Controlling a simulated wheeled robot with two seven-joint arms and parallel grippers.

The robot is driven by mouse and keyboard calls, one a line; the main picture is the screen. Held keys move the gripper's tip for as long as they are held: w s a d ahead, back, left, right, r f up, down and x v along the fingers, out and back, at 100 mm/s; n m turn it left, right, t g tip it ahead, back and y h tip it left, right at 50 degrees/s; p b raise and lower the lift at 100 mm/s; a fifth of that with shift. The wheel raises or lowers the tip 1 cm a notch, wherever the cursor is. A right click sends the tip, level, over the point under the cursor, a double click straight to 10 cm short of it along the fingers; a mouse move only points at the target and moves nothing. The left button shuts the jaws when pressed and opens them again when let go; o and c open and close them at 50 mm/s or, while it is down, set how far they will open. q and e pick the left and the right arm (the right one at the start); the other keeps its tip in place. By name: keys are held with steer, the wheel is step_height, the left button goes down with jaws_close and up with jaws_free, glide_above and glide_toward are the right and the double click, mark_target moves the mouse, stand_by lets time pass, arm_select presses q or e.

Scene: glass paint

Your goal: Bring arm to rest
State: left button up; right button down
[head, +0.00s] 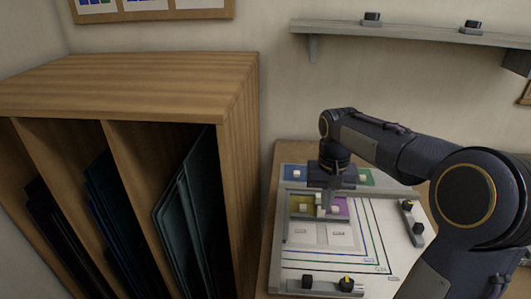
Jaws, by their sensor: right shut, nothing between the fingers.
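My right arm comes in from the right and reaches over the work board on the table. My right gripper (325,205) points down with its fingers shut and nothing held. It hangs over or just in front of the coloured panels at the back of the board (300,262); I cannot tell whether it touches them. My left gripper is not in view.
A wooden rack (238,150) with upright dark sheets (190,210) stands at the left, close to the table. A wall shelf (400,32) with small dark items runs along the back right. Small black-topped clamps (407,206) sit on the board's right edge.

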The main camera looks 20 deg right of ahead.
steer(key=s+a+f+n+t+y, duration=0.1)
steer(key=s+a+n+t+y, duration=0.1)
steer(key=s+a, duration=0.5)
steer(key=s+a+f+n+t+y, duration=0.1)
steer(key=s+a+n+t, duration=0.1)
steer(key=s+a, duration=0.5)
steer(key=s+t, duration=0.1)
steer(key=s, duration=0.4)
steer(key=shift+a+f+t+y, duration=0.3)
steer(key=shift+y, duration=0.1)
